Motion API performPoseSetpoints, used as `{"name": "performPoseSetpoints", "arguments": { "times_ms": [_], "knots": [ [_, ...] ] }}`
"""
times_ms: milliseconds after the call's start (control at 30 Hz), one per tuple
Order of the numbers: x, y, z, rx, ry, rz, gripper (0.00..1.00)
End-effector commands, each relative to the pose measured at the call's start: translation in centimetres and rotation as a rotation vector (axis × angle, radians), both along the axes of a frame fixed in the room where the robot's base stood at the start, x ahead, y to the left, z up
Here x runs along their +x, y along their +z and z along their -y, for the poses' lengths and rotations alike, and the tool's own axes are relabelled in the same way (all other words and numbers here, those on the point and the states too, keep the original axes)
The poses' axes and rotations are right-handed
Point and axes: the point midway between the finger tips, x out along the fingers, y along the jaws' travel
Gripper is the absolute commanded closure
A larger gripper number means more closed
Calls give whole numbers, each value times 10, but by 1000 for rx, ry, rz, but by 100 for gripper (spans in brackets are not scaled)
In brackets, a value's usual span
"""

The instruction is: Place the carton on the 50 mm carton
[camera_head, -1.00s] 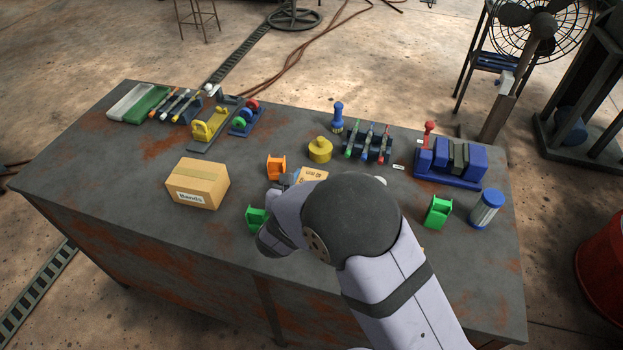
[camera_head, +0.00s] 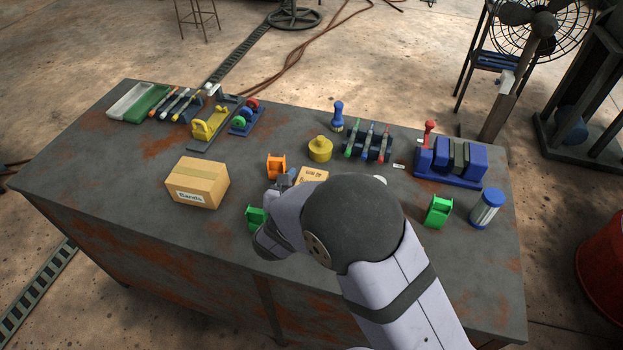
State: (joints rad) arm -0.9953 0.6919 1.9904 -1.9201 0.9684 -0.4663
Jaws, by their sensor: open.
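A tan carton (camera_head: 197,184) labelled "Bands" sits upright on the left half of the table. A smaller tan carton (camera_head: 314,174) with dark print on top sits near the table's middle; my arm hides its front part, and I cannot read the print surely. My gripper (camera_head: 287,179) is mostly hidden behind my own wrist. Only a small dark part of it shows, just left of the smaller carton and right of an orange holder. It is open; I cannot tell whether it touches the smaller carton.
The orange holder (camera_head: 276,166) and a green holder (camera_head: 256,217) stand close to my gripper. A yellow knobbed weight (camera_head: 319,149) stands behind the smaller carton. Another green holder (camera_head: 437,212) and a blue-capped jar (camera_head: 487,208) are at right. Table around the "Bands" carton is clear.

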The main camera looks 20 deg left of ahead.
Motion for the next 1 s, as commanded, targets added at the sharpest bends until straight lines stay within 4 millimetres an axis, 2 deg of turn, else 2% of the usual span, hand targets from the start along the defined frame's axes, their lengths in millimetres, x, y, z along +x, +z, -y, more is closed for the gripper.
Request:
{"name": "performPoseSetpoints", "arguments": {
  "times_ms": [500,700,1000],
  "knots": [
    [-82,33,0,1,3,1,27],
    [-98,40,0,0,2,0,27],
    [-101,41,1,-2,-1,0,27]
  ]
}}
